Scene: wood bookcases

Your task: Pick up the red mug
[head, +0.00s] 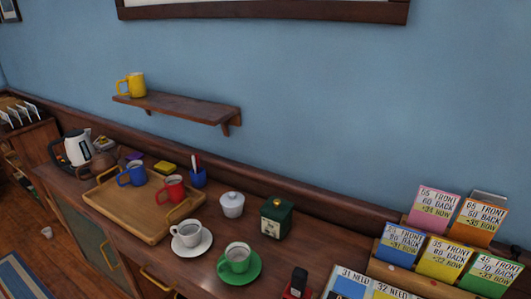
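The red mug (173,188) stands upright on the wooden tray (152,232), toward its right side. A blue mug (132,174) stands on the same tray, to the left of the red mug. The tray rests on the wooden sideboard (205,269) and has a handle at each end. Neither of my grippers is in the head view.
A blue pen cup (198,178) stands behind the red mug. A wall shelf (180,107) with a yellow mug (133,86) hangs above.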

